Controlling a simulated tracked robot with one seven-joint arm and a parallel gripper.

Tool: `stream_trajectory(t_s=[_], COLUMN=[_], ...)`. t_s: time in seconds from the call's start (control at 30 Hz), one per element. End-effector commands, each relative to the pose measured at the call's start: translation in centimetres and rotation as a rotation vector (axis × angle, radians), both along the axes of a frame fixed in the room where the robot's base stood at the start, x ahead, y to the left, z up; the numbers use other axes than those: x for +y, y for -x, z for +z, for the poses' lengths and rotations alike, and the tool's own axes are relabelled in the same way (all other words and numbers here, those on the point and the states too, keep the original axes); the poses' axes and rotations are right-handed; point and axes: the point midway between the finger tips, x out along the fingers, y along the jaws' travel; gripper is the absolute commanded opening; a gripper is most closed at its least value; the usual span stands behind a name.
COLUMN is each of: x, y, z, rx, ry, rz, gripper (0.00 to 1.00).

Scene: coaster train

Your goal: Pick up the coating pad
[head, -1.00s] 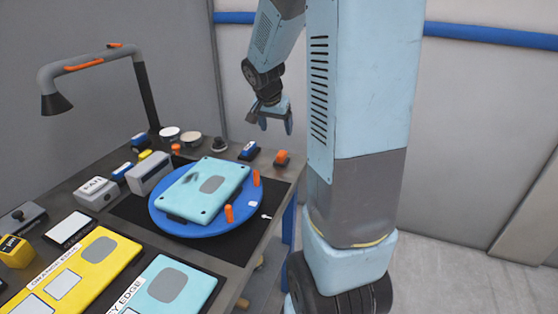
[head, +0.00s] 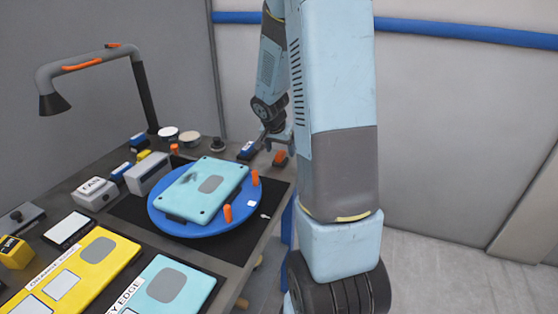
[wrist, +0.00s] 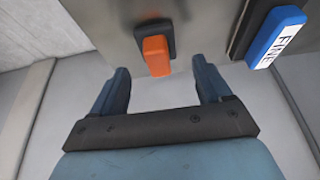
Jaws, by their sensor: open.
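A small block with an orange part and a dark grey part, which looks like the coating pad (head: 280,159), lies near the table's far right edge in the head view. It also shows in the wrist view as the orange and dark block (wrist: 157,55), ahead of my gripper and roughly centred between the fingers. My gripper (wrist: 160,68) is open and empty, with its fingers at the table edge. In the head view, my gripper (head: 277,146) hangs just above the block and partly overlaps it. I cannot tell the exact height gap.
A blue block labelled FINE (wrist: 278,38) lies to the right of the pad in the wrist view. A blue turntable (head: 160,214) carries a light-blue panel (head: 228,178) with orange clamps beside it. A lamp (head: 90,62) arches over the back left of the table.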

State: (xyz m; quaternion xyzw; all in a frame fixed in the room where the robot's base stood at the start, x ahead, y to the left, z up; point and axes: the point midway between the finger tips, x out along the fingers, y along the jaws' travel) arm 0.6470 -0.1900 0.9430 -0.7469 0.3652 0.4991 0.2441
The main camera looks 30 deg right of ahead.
Motion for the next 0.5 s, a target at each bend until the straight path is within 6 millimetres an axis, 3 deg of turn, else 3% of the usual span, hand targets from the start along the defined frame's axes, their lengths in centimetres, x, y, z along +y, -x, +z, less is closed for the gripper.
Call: stream_trajectory(t_s=[0.2, 0.5], x=[-0.7, -0.8], y=[-0.4, -0.6], z=[-2.4, -2.8], rx=[0.003, 0.000], ry=[0.001, 0.000], rz=[0.001, 0.001], gripper=[0.78, 0.78])
